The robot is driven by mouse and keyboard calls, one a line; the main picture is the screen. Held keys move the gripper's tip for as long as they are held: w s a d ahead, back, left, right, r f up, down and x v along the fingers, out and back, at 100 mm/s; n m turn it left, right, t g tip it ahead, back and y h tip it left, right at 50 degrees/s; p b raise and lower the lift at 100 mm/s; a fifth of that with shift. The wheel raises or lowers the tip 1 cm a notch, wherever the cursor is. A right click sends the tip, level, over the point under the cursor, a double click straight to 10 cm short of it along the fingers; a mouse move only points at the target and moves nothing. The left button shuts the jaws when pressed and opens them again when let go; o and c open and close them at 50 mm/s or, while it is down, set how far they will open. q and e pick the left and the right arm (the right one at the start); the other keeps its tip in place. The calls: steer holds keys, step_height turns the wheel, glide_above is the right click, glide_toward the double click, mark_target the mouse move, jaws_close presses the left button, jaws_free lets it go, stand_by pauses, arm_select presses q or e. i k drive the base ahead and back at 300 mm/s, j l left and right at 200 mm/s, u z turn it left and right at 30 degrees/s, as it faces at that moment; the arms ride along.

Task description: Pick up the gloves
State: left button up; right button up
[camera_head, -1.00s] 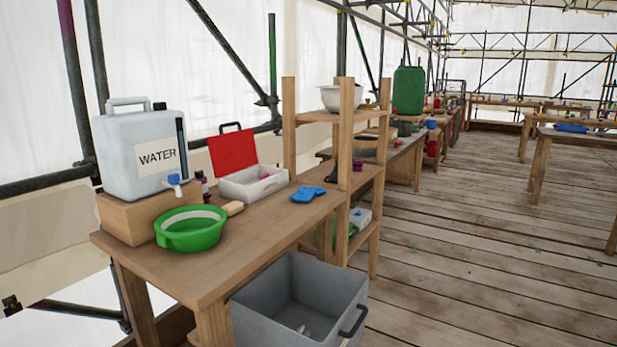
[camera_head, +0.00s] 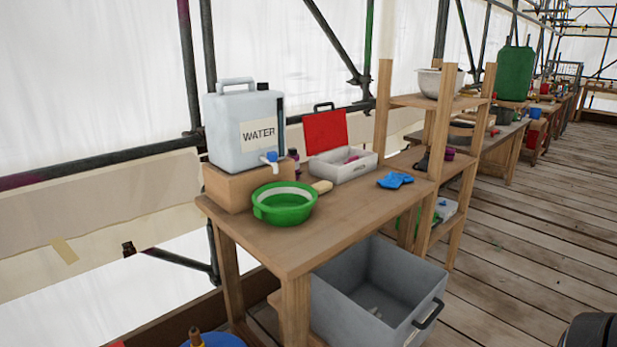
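Blue gloves (camera_head: 395,180) lie on the right part of the wooden table (camera_head: 300,241), near the shelf post. They look crumpled, and I cannot tell how many there are. Neither of my grippers can be made out in the head view. A dark rounded shape shows at the bottom right corner, and I cannot tell what it is.
A green basin (camera_head: 284,204), a white water container (camera_head: 244,128) on a wooden block and a grey tray (camera_head: 343,166) share the table. A grey bin (camera_head: 372,290) stands under its front edge. A wooden shelf (camera_head: 433,148) rises at its right. Plank floor (camera_head: 560,235) is open to the right.

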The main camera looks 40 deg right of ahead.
mark_target(392, 180)
steer(key=l+u, duration=0.3)
steer(key=u, duration=0.2)
steer(key=l+u, duration=0.25)
steer(key=u, duration=0.25)
steer(key=k+l+u, duration=0.15)
steer(key=l+u, duration=0.25)
steer(key=k+l+u, duration=0.25)
steer(key=u, duration=0.2)
steer(key=k+l+u, duration=0.25)
steer(key=u, duration=0.15)
steer(key=k+l+u, duration=0.25)
steer(key=u, duration=0.2)
steer(key=k+u, duration=0.45)
steer(key=k, duration=2.25)
